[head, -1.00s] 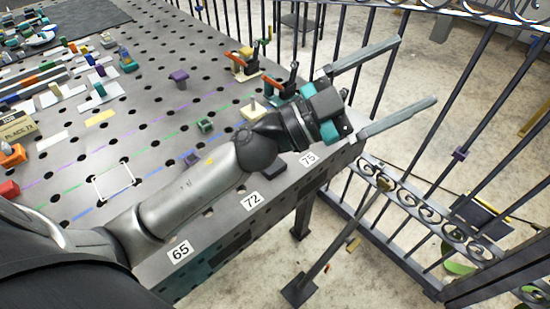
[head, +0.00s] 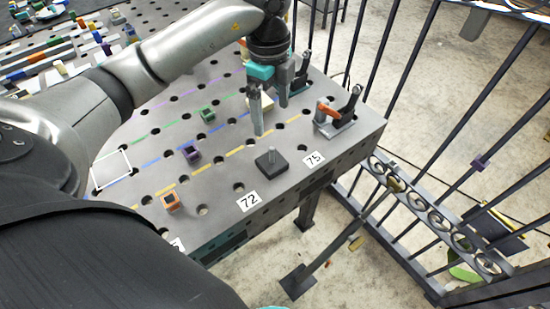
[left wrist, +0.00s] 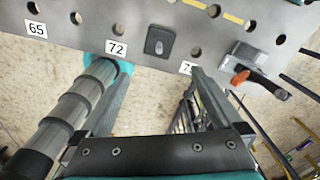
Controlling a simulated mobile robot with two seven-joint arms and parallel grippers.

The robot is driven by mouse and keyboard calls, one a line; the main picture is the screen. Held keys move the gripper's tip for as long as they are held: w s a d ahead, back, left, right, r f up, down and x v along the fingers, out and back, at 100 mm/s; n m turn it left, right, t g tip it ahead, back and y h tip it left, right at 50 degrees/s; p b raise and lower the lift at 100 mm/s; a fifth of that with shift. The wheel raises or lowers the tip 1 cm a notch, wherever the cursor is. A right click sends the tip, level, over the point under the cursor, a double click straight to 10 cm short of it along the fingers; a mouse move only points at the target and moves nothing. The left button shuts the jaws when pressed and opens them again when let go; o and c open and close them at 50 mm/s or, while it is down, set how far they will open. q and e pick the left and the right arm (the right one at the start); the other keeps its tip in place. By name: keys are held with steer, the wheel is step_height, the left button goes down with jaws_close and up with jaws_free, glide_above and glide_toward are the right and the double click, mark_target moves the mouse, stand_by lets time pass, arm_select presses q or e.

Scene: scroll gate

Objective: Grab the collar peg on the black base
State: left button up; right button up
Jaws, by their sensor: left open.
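The collar peg (head: 270,153) is a short grey post standing upright on a small black square base (head: 272,164), near the table's front edge between labels 72 and 75. In the left wrist view the black base (left wrist: 160,42) lies just beyond the fingertips, roughly centred between them. My left gripper (head: 270,120) is open and empty, fingers pointing down, above and behind the peg in the head view, and apart from it. It also shows open in the left wrist view (left wrist: 158,75). My right gripper is not in view.
A toggle clamp with an orange handle (head: 338,115) stands right of the peg. A beige block (head: 262,103) is partly hidden behind my gripper. Purple (head: 192,153), orange (head: 171,201) and green (head: 207,113) pieces sit to the left. A metal fence (head: 455,120) stands at the right.

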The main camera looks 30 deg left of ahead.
mark_target(272, 148)
arm_select(q)
steer(key=f, duration=0.5)
steer(key=f+b, duration=0.1)
steer(key=f, duration=0.2)
steer(key=shift+s+a+f, duration=0.1)
steer(key=shift+a+f, duration=0.2)
steer(key=shift+f, duration=0.05)
steer(key=f, duration=0.6)
steer(key=shift+d+f+b, duration=0.2)
steer(key=shift+d+b, duration=0.05)
steer(key=shift+b, duration=0.1)
steer(key=shift+r, duration=0.1)
jaws_close()
